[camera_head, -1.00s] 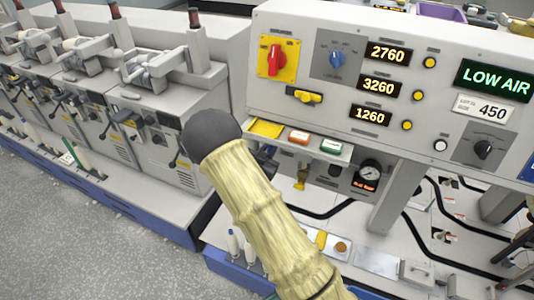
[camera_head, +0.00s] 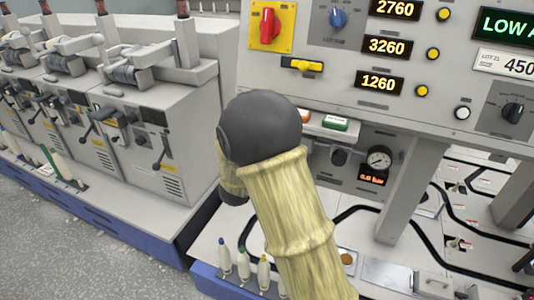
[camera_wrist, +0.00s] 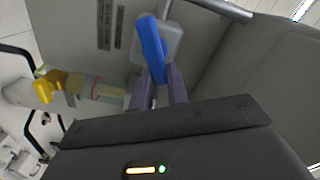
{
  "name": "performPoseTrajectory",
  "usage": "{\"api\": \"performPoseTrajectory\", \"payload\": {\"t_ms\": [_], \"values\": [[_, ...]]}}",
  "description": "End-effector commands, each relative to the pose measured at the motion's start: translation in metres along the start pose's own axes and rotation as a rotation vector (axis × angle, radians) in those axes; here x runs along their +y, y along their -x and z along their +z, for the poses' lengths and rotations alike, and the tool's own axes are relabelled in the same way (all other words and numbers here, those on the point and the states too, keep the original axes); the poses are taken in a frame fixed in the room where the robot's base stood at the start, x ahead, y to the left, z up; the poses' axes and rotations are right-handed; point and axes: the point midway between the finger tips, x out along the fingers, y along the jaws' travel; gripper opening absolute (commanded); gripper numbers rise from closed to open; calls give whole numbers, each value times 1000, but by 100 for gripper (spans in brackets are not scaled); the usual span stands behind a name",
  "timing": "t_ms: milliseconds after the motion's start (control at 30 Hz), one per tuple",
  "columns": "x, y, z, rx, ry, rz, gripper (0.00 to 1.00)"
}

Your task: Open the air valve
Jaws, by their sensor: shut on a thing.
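A blue lever (camera_wrist: 151,38) stands in front of a light grey rounded block in the wrist view, and I take it to be the air valve's handle. My gripper (camera_wrist: 162,75) is shut on the lever's lower part, one dark finger on each side. The lever leans slightly, its top end free above the fingers. In the head view my own arm hides the gripper and the lever. The pressure gauge (camera_head: 379,160) shows under the control panel, with a red readout (camera_head: 373,180) below it that appears to read 0.0 bar. The panel display (camera_head: 508,25) shows "LOW A", cut off by the edge.
A yellow fitting (camera_wrist: 48,85) on a clear cylinder lies left of my fingers. The control panel (camera_head: 340,75) overhangs the work area, with a red switch (camera_head: 268,25) on yellow. Upright bobbins (camera_head: 243,264) stand low in front. Winding machines (camera_head: 150,120) fill the left.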

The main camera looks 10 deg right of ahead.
Motion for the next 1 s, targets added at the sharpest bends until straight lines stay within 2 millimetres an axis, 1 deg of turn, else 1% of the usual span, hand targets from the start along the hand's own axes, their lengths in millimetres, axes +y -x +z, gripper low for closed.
{"api": "performPoseTrajectory", "payload": {"t_ms": [33,533,733,1000], "values": [[5,0,5,-2,-45,-8,0],[12,0,6,-3,-407,-9,0],[12,0,6,-5,-492,-8,0],[11,0,5,-6,-533,-6,0]]}}
